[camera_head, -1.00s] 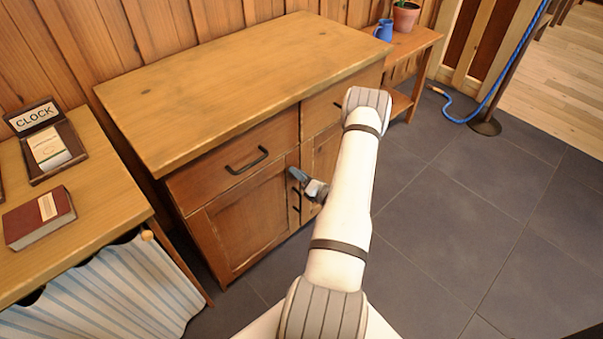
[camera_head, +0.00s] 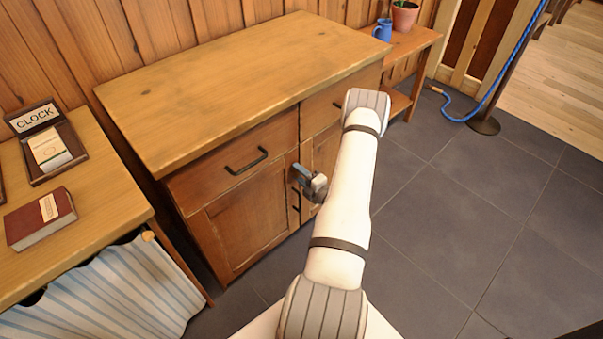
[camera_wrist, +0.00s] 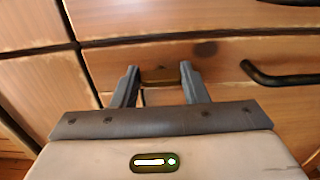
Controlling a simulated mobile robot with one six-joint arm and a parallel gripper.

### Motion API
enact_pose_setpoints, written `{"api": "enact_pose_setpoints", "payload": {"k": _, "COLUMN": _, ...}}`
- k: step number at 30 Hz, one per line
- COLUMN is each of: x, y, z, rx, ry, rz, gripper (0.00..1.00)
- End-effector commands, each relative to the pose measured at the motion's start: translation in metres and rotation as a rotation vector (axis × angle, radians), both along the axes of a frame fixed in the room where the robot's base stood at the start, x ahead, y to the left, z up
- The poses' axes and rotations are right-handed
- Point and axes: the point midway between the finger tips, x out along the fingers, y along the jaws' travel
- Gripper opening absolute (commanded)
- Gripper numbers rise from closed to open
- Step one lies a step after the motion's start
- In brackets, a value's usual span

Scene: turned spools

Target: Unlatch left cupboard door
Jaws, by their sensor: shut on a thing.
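The left cupboard door (camera_head: 248,222) is a brown wooden panel with a dark upright handle (camera_head: 296,200) near its right edge. It looks closed. The latch is hidden in the head view by the fingers. A dark bar handle (camera_wrist: 285,76) lies to the right in the wrist view.
The wooden worktop (camera_head: 230,80) overhangs the cupboard front. A drawer with a black handle (camera_head: 247,160) is above the left door. A side table with a red book (camera_head: 40,218) stands at left.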

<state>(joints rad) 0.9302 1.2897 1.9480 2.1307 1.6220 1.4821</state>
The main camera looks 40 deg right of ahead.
Motion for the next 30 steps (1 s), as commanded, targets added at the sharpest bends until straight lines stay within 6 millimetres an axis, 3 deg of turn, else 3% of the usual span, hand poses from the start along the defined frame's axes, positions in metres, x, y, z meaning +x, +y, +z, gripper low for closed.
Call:
{"api": "enact_pose_setpoints", "payload": {"k": 16, "x": 0.0003, "y": -0.0022, "z": 0.0003, "rx": 0.021, "ry": 0.001, "rz": -0.005, "gripper": 0.17}}
{"api": "enact_pose_setpoints", "payload": {"k": 17, "x": 0.0003, "y": -0.0021, "z": 0.0004, "rx": 0.021, "ry": 0.001, "rz": -0.005, "gripper": 0.42}}
{"api": "enact_pose_setpoints", "payload": {"k": 18, "x": 0.0002, "y": -0.0019, "z": 0.0003, "rx": 0.021, "ry": 0.001, "rz": -0.005, "gripper": 0.45}}
{"api": "enact_pose_setpoints", "payload": {"k": 24, "x": 0.0003, "y": -0.0008, "z": 0.0001, "rx": 0.022, "ry": 0.002, "rz": -0.002, "gripper": 0.61}}
{"api": "enact_pose_setpoints", "payload": {"k": 30, "x": 0.0003, "y": -0.0002, "z": 0.0, "rx": 0.022, "ry": 0.002, "rz": -0.001, "gripper": 0.62}}
